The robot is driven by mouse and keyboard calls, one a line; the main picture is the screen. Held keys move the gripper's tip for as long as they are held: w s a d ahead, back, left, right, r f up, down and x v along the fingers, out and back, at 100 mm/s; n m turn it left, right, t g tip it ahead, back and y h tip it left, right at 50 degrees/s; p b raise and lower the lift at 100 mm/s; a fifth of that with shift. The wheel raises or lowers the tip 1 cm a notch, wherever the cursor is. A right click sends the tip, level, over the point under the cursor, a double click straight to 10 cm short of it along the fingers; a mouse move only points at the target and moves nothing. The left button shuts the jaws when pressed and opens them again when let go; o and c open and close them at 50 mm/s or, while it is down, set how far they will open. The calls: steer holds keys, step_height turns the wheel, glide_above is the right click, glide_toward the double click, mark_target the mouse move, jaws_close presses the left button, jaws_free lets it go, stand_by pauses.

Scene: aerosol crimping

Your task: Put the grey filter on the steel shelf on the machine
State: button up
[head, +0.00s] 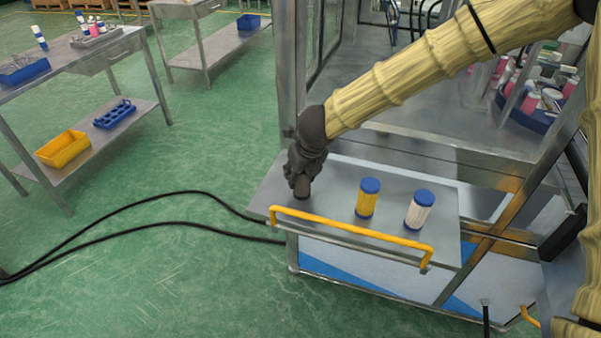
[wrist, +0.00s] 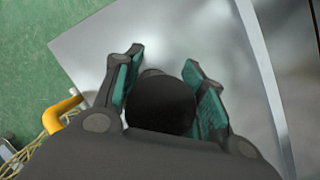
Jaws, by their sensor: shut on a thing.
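The grey filter (wrist: 160,104) shows in the wrist view as a dark round top between the two teal-padded fingers of my gripper (wrist: 165,88). In the head view the grey filter (head: 302,188) is a dark cylinder below my gripper (head: 301,178), at the left end of the steel shelf (head: 330,188) on the machine. The filter is upright, and its base appears at the shelf surface. I cannot tell for certain if it touches. My gripper is shut on the filter from above, and the fingers hide its upper part.
A yellow, blue-capped container (head: 367,198) and a white, blue-capped container (head: 418,210) stand on the shelf to the right. A yellow rail (head: 350,231) runs along the shelf's front edge. Steel tables (head: 90,60) stand at the left. Black cables (head: 150,200) lie on the green floor.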

steer(key=o, duration=1)
steer(key=shift+s+d+r, duration=0.1)
steer(key=shift+s+r, duration=0.05)
steer(key=shift+r, duration=0.4)
steer(key=b+v, duration=0.1)
steer(key=v, duration=1)
steer(key=shift+s, duration=0.1)
